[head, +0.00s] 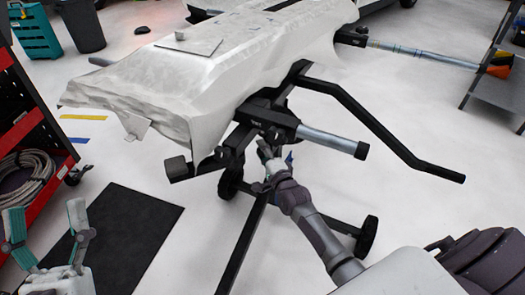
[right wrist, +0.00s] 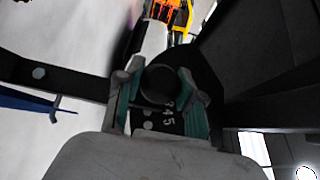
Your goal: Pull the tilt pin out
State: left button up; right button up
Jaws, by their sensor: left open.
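A black work stand (head: 265,118) carries a large white draped panel (head: 215,75). My right gripper (head: 264,150) reaches up to the stand's tilt joint, below the panel. In the right wrist view, a round dark knob, which looks like the tilt pin (right wrist: 158,83), sits between the two fingers of my right gripper (right wrist: 160,95). The finger pads are close on both sides of it; I cannot tell whether they press on it. In the head view the pin is hidden by the gripper. My left gripper (head: 46,238) is open and empty at the lower left, away from the stand.
A bent black bar (head: 375,125) and a grey tube (head: 325,141) extend right from the stand. A red cart with coiled hose (head: 25,175) stands left. A black mat (head: 125,235) lies on the floor. A blue lever (right wrist: 35,100) is left of the fingers.

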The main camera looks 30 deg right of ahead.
grip_shut()
jog(key=shift+s+a+f+p, duration=0.1)
jog(key=shift+s+a+p, duration=0.3)
jog(key=shift+a+p, duration=0.15)
jog(key=shift+s+a+f+p, duration=0.1)
jog(key=shift+s+a+p, duration=0.3)
jog(key=shift+a, duration=0.2)
jog(key=shift+o, duration=1.3)
grip_release()
pick_arm(q)
jog(key=w+f+g+y, duration=0.1)
jog(key=w+f+g, duration=0.3)
jog(key=f+g, duration=0.1)
jog(key=shift+f+y, duration=0.3)
jog(key=shift+f, duration=0.5)
pick_arm(e)
jog(key=o, duration=0.5)
jog(key=shift+r, duration=0.15)
jog(key=s, duration=1.2)
jog(key=shift+a, duration=0.35)
